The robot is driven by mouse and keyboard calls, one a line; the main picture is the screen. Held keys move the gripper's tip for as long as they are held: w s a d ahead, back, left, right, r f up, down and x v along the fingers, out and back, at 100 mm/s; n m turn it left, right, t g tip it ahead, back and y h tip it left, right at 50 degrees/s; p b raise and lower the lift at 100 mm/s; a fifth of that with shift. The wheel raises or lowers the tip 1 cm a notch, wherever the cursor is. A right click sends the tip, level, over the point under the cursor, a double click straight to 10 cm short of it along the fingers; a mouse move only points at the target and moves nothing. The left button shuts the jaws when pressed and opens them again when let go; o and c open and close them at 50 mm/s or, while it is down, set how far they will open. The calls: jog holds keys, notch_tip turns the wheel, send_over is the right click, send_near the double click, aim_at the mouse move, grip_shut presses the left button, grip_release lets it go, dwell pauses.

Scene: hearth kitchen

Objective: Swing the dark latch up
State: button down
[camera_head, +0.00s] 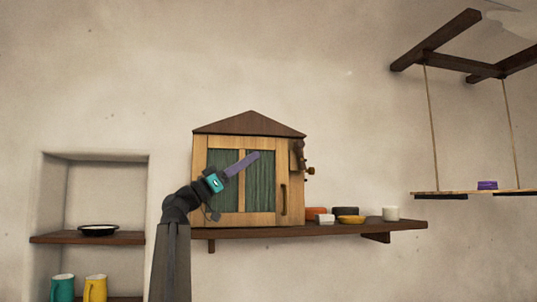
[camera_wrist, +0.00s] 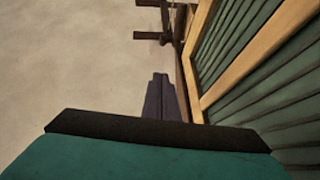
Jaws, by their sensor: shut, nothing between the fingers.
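The wooden cabinet (camera_head: 233,217) has a dark peaked roof and a door with green pleated panels; it stands on a wall shelf. A dark brown piece (camera_head: 298,155), which looks like the latch, is at the cabinet's upper right edge; its exact angle is too small to tell. My gripper (camera_head: 257,155) is shut and empty, in front of the door's upper part, left of that piece and apart from it. In the wrist view my shut fingers (camera_wrist: 160,82) point along the cabinet front (camera_wrist: 225,85). Dark bars (camera_wrist: 160,30) lie beyond the fingertips; I cannot tell if they are the latch.
A brass knob (camera_head: 311,170) sticks out right of the cabinet. The door has a vertical handle (camera_head: 284,199). Small dishes and a white cup (camera_head: 390,213) stand on the shelf (camera_head: 410,225). A hanging shelf (camera_head: 455,195) is at right. Mugs (camera_head: 95,288) stand in a left niche.

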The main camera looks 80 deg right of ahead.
aim_at(301, 155)
jog(key=shift+s+d+f+p+x, duration=0.25)
jog(key=shift+p+x, duration=0.65)
jog(key=shift+x, duration=1.2)
jog(key=shift+s+d+f+p+x, duration=0.15)
jog(key=shift+f+p+x, duration=0.6)
jog(key=shift+x, duration=1.35)
jog(key=shift+s+d+f+p+x, duration=0.1)
jog(key=shift+s+f+p+x, duration=0.15)
jog(key=shift+p+x, duration=1.35)
jog(key=shift+s+d+r+b, duration=0.2)
jog(key=shift+s+r+b, duration=0.15)
jog(key=shift+b, duration=0.2)
